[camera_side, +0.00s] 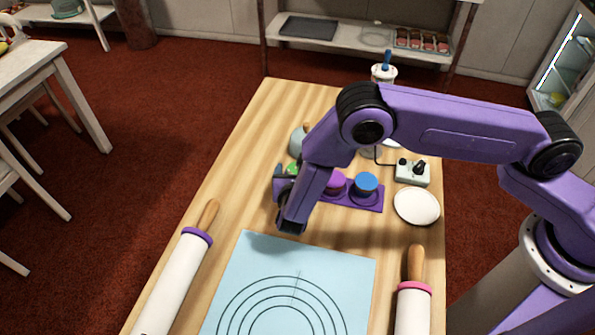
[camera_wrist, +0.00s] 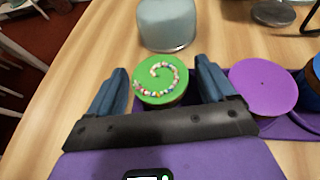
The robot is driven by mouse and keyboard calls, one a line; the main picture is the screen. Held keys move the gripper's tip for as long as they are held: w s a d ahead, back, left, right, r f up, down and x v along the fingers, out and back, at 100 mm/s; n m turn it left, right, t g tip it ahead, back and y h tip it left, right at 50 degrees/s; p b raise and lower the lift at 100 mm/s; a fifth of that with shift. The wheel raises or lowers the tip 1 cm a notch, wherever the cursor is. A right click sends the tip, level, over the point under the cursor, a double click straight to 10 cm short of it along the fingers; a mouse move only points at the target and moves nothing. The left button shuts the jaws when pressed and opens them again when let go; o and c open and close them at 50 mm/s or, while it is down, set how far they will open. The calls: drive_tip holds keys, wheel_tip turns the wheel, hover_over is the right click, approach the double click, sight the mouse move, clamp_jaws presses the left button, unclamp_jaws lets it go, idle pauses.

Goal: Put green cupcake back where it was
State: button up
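The green cupcake (camera_wrist: 150,75), with a flat green top and a spiral of coloured sprinkles, is between the blue fingers of my gripper (camera_wrist: 163,82) in the wrist view. The fingers are open, with a narrow gap on each side of it. In the side view only a bit of green (camera_side: 293,169) shows beside my gripper (camera_side: 285,180); my arm hides the rest. The cupcake is at the left end of a purple holder (camera_side: 372,204). Its base is hidden, so I cannot tell how it is seated. A purple-topped round piece (camera_side: 336,183) and a blue-topped one (camera_side: 366,183) stand on the holder.
A grey-blue rounded object (camera_wrist: 167,25) stands just behind the cupcake. A white plate (camera_side: 417,207) and a control box (camera_side: 413,172) are to the right. A light-blue mat (camera_side: 250,270) lies in front, between two rolling pins (camera_side: 172,283) (camera_side: 413,308).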

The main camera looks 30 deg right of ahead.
drive_tip(key=shift+r, duration=0.1)
drive_tip(key=shift+s+a+r, duration=0.15)
drive_tip(key=shift+s+a, duration=0.05)
drive_tip(key=v, duration=1.1)
drive_tip(key=shift+s+a, duration=0.1)
drive_tip(key=shift+s, duration=0.1)
drive_tip(key=s+d+r+m+g+y, duration=0.2)
drive_tip(key=s+d+r+m+g, duration=0.35)
drive_tip(key=d+r, duration=0.35)
drive_tip(key=s+d+r+m+g+y, duration=0.1)
drive_tip(key=s+d+r+m+g, duration=0.3)
drive_tip(key=s+d+r+m, duration=0.5)
drive_tip(key=s+d+m+g+y, duration=0.1)
drive_tip(key=s+d+m+y, duration=0.1)
drive_tip(key=s+d+y, duration=0.2)
drive_tip(key=shift+s+d+r+y, duration=0.2)
drive_tip(key=shift+s+d+y, duration=0.2)
drive_tip(key=shift+s+d, duration=1.5)
drive_tip(key=shift+w+g, duration=0.1)
drive_tip(key=shift+g, duration=0.15)
